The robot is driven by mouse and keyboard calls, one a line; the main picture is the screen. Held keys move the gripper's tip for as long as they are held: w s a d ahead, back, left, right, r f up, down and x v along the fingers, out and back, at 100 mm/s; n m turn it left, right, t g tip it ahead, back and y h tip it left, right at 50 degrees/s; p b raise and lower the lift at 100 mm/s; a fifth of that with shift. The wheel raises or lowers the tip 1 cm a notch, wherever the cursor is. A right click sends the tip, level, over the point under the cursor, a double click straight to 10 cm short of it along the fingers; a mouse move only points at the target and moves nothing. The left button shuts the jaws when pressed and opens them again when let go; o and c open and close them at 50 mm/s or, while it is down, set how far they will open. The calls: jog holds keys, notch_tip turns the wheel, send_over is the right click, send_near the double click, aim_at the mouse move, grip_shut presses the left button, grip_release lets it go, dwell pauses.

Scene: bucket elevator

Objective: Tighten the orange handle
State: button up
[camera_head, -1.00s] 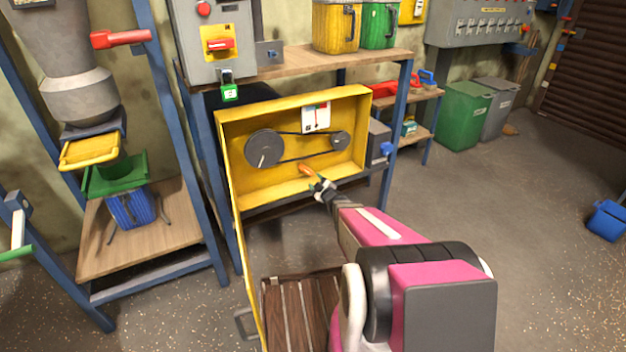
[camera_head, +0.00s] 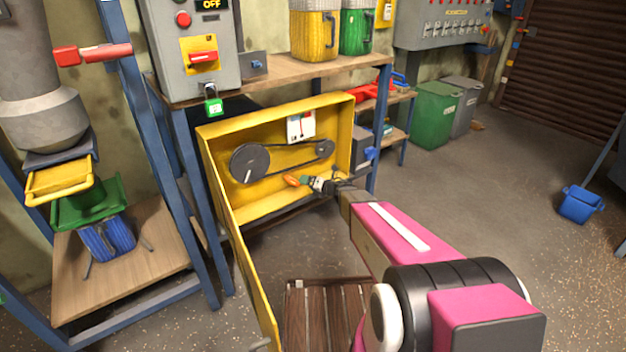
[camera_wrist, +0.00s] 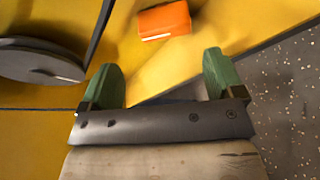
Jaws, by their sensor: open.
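The orange handle (camera_head: 292,181) is a small block low inside the yellow open housing, below the belt. In the wrist view the orange handle (camera_wrist: 164,20) lies ahead of the fingertips, at the top between the two green fingers. My gripper (camera_head: 308,181) is close to the handle's right side in the head view. In the wrist view my gripper (camera_wrist: 165,75) is open, with nothing between its fingers. The handle appears apart from the fingers. How the handle is mounted is not clear.
The yellow housing (camera_head: 226,125) has raised walls and an open door (camera_head: 240,255) on the left. A large pulley (camera_head: 249,163) and a small pulley (camera_head: 325,148) carry a black belt above the handle. A wooden pallet (camera_head: 325,310) lies below. Open floor is to the right.

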aim_at(296, 181)
jog(key=shift+n, duration=0.4)
jog(key=x, duration=1)
jog(key=shift+w+f, duration=0.2)
jog(key=shift+w, duration=0.15)
jog(key=c, duration=0.6)
